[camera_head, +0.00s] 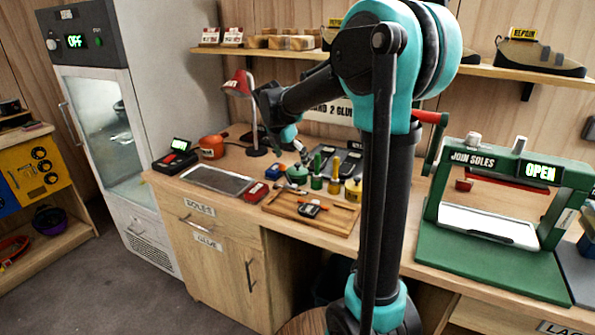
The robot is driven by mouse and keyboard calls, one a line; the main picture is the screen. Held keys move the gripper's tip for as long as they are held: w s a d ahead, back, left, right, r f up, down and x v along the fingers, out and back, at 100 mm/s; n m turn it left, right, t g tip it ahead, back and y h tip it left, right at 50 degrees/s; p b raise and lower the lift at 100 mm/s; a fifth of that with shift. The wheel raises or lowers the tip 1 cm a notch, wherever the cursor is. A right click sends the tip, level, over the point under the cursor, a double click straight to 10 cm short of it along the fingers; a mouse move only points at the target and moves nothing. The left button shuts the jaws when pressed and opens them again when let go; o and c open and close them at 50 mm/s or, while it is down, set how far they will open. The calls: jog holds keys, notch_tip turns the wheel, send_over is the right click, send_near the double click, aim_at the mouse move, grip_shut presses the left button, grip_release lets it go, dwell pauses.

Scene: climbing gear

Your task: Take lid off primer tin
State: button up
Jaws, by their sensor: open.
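A small round green tin (298,173) stands on the workbench, left of several glue bottles. It looks like the primer tin, but no label on it can be read and I cannot tell its lid from its body. My gripper (303,158) is open, pointing down just above and at the right side of the green tin. It is small in view, and I cannot tell whether its fingers touch the tin. A yellow tin (353,189) stands farther right, partly behind my arm.
A wooden tray (280,208) holding small tools lies in front of the tins. A red lamp (238,84), an orange pot (212,147) and a grey mat (217,180) are to the left. A green sole press (490,257) stands at right. A shelf (490,68) runs above.

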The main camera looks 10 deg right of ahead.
aim_at(296, 170)
jog(key=shift+x, duration=2)
jog(key=shift+c, duration=0.5)
jog(key=c, duration=1)
